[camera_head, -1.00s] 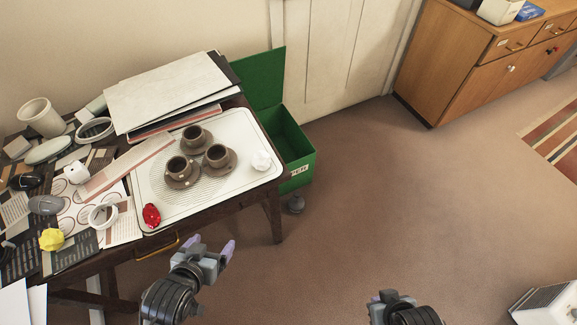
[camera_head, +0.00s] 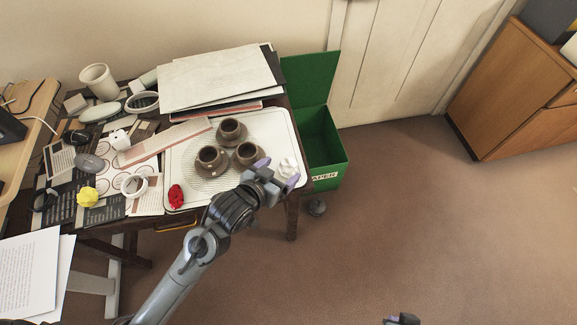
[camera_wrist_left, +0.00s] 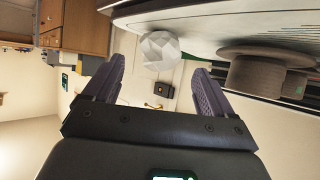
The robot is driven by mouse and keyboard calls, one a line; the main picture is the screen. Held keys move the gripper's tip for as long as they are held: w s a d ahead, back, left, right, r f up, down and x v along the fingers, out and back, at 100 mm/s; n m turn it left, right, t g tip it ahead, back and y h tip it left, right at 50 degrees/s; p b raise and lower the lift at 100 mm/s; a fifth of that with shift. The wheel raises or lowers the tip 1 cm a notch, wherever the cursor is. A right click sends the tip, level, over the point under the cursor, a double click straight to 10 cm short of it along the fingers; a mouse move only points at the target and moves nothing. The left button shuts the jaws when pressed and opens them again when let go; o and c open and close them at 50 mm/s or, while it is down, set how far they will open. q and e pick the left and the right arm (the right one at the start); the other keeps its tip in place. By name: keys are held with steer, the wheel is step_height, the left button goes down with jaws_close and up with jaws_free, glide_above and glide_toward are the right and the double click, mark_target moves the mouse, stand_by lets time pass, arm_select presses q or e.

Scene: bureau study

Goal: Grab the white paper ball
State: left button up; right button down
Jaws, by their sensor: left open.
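The white paper ball (camera_head: 288,167) lies at the right end of the white tray (camera_head: 187,196) on the desk. In the left wrist view the ball (camera_wrist_left: 160,50) shows beyond and between the fingertips, nearer the left one, not touching them as far as I can tell. My left gripper (camera_head: 273,173) is open and empty, just left of the ball; its fingers also show in the left wrist view (camera_wrist_left: 163,82). Only a small part of my right gripper (camera_head: 403,319) shows at the bottom edge; its fingers cannot be made out.
Brown cups on saucers (camera_head: 211,158) stand on the tray close to my left gripper. A red crumpled ball (camera_head: 176,196) lies at the tray's front left, a yellow one (camera_head: 88,197) farther left. A green open bin (camera_head: 325,150) stands right of the desk. The floor to the right is clear.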

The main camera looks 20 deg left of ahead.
mark_target(284, 170)
arm_select(q)
steer(key=shift+w+d+f, duration=0.1)
steer(key=shift+w+f, duration=0.2)
steer(key=shift+f, duration=0.05)
steer(key=shift+b+x, duration=0.8)
steer(key=shift+x, duration=1.3)
steer(key=c, duration=1.1)
